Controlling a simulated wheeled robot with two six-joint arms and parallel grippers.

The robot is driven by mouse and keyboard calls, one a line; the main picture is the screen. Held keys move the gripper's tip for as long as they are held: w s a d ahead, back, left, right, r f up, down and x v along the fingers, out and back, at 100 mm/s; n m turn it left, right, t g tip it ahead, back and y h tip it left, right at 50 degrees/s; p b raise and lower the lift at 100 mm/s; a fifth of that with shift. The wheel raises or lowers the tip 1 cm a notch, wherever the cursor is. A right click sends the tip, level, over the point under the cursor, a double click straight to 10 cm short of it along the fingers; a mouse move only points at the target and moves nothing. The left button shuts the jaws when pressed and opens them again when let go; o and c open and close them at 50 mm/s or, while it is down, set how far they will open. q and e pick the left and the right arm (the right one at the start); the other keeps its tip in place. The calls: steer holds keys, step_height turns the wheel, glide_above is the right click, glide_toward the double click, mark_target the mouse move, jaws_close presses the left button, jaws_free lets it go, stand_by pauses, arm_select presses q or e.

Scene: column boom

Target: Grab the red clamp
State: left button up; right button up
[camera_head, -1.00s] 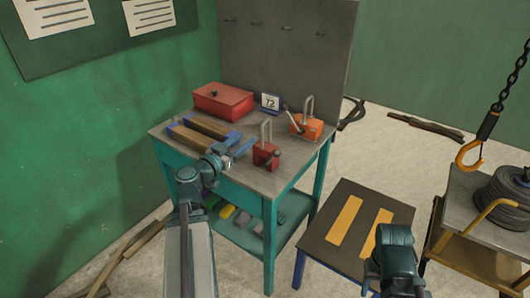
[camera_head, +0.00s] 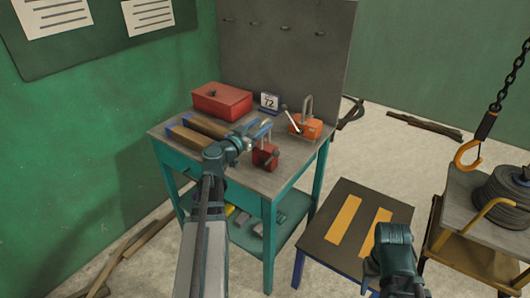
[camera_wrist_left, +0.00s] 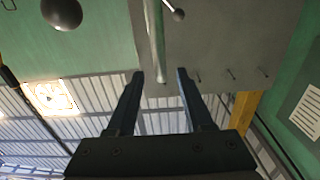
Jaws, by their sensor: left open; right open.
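The red clamp (camera_head: 265,156) stands on the workbench near its front right corner, with a red body and a grey upper frame. My left gripper (camera_head: 262,129) is open at the clamp's upper part and hides most of its frame. In the left wrist view my two fingers (camera_wrist_left: 160,78) are spread. A grey metal bar (camera_wrist_left: 155,40) shows beyond and between the fingertips, and a dark ball (camera_wrist_left: 62,12) is close at the upper left. I cannot tell whether the fingers touch the clamp. My right gripper (camera_head: 392,250) is low at the right, away from the bench.
An orange clamp (camera_head: 305,126) stands just behind and right of the red one. A small sign reading 72 (camera_head: 269,103), a red box (camera_head: 222,101) and blue-ended wooden bars (camera_head: 188,138) share the bench (camera_head: 240,178). A low striped table (camera_head: 335,255) and a hanging hook (camera_head: 468,153) are right.

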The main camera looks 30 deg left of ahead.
arm_select(q)
steer(key=w, duration=0.3)
steer(key=shift+w, duration=0.15)
steer(key=shift+r, duration=0.1)
jaws_close()
stand_by(1.1)
